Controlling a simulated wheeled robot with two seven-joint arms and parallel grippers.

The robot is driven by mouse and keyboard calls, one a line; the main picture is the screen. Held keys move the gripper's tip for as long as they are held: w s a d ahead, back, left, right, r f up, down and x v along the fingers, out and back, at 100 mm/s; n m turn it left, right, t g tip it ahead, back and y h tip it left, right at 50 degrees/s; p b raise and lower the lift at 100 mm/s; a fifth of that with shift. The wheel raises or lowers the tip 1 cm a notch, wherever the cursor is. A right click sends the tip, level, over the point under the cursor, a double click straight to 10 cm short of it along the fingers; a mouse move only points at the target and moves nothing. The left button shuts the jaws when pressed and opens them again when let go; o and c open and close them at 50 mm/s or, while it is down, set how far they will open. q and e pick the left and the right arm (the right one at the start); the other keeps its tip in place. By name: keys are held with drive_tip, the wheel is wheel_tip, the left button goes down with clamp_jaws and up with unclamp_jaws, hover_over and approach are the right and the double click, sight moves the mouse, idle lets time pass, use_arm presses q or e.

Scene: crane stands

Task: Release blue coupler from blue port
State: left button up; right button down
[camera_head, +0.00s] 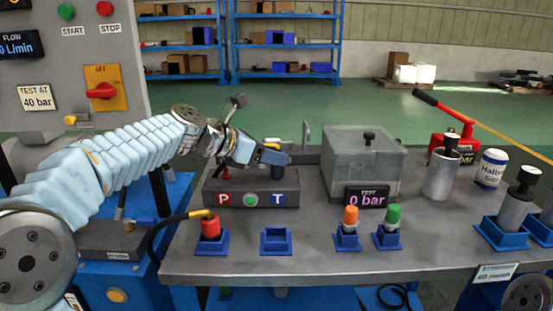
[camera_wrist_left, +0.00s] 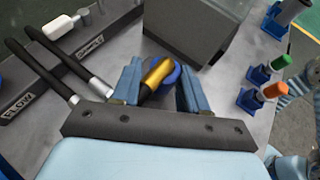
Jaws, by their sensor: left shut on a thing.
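My left gripper (camera_head: 276,157) reaches over the right end of the grey port block (camera_head: 232,199), which is marked P and T with a green dot between. In the left wrist view, my left gripper (camera_wrist_left: 157,88) is shut on the blue coupler (camera_wrist_left: 171,78), a round blue part with a gold, slanted cylinder and a dark end between the fingers. In the head view the fingers mostly hide the coupler; a dark upright piece shows just below them. The blue port under the coupler is hidden, so I cannot tell how they join. My right gripper is out of view.
A grey lidded box (camera_head: 360,158) stands right of the block, with a 0 bar display (camera_head: 367,196). In front are a red coupler (camera_head: 210,228), an empty blue holder (camera_head: 276,240), and orange (camera_head: 350,216) and green (camera_head: 393,214) couplers. A red-handled pump (camera_head: 455,140) is behind.

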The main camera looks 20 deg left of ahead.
sight(276, 144)
use_arm(q)
drive_tip(key=shift+s+d+r, duration=0.1)
drive_tip(key=shift+d+r, duration=0.05)
drive_tip(key=shift+d, duration=0.15)
clamp_jaws()
drive_tip(key=shift+s+r+p, duration=0.1)
drive_tip(key=shift+r+p, duration=0.05)
drive_tip(key=shift+p, duration=0.15)
drive_tip(key=shift+a+r+p, duration=0.1)
drive_tip(key=shift+r+p, duration=0.5)
drive_tip(key=shift+r, duration=1.75)
